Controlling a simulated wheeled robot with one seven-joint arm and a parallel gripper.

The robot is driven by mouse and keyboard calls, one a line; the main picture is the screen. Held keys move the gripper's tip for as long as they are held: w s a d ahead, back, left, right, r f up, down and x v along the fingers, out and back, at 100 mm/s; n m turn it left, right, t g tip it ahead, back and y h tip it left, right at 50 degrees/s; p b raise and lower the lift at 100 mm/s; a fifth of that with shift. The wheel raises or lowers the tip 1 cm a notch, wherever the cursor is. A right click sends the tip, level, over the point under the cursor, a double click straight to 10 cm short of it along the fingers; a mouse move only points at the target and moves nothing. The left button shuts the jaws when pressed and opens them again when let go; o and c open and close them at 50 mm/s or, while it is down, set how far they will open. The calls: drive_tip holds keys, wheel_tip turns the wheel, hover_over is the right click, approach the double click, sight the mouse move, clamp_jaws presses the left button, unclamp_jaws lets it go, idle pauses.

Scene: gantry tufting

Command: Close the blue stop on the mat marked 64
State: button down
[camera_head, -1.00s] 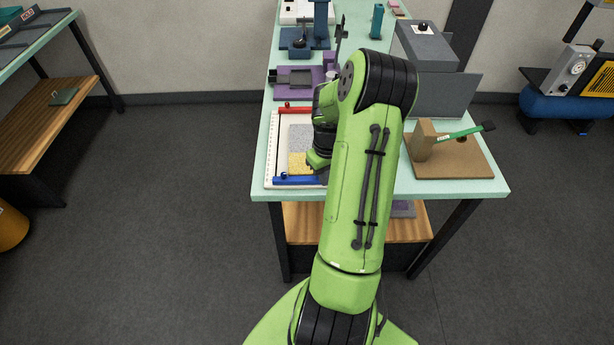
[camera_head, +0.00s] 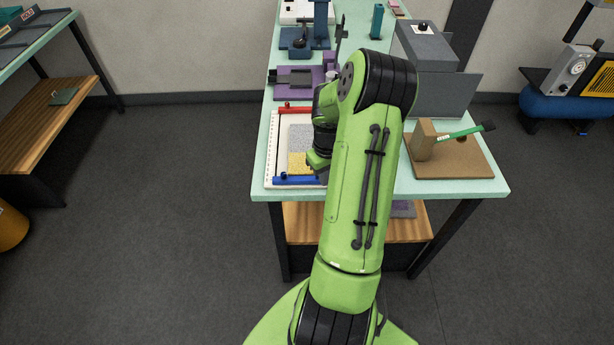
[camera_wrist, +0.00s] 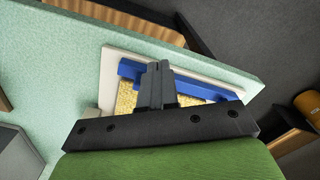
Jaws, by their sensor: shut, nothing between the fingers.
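The blue stop (camera_head: 296,181) is a bar lying across the near edge of the white mat (camera_head: 268,165) on the green table, with a small knob at its left end. A yellow pad and a grey pad lie on the mat beyond it. In the wrist view the blue stop (camera_wrist: 205,90) runs behind the fingertips. My gripper (camera_wrist: 157,68) is shut and empty, its fingertips over the yellow pad (camera_wrist: 125,97) at the blue stop; I cannot tell whether they touch it. My arm hides the mat's right side in the head view. No number 64 is readable.
A red bar (camera_head: 294,110) crosses the mat's far side. A brown board (camera_head: 455,170) with a green-handled lever stands to the right. A purple fixture (camera_head: 296,80) and a grey box (camera_head: 435,80) stand farther back.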

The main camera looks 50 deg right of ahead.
drive_tip(key=shift+f+b, duration=0.9)
drive_tip(key=shift+f, duration=0.3)
drive_tip(key=shift+w+d+p, duration=0.4)
drive_tip(key=shift+w+d, duration=0.95)
drive_tip(key=shift+d, duration=0.2)
drive_tip(key=shift+w+d+p, duration=0.4)
drive_tip(key=shift+w+d, duration=0.9)
drive_tip(key=shift+d, duration=0.2)
idle(1.2)
idle(0.5)
drive_tip(key=shift+s+a, duration=0.4)
drive_tip(key=shift+a, duration=0.05)
wheel_tip(320, 180, up, 8)
drive_tip(key=p, duration=0.5)
idle(0.5)
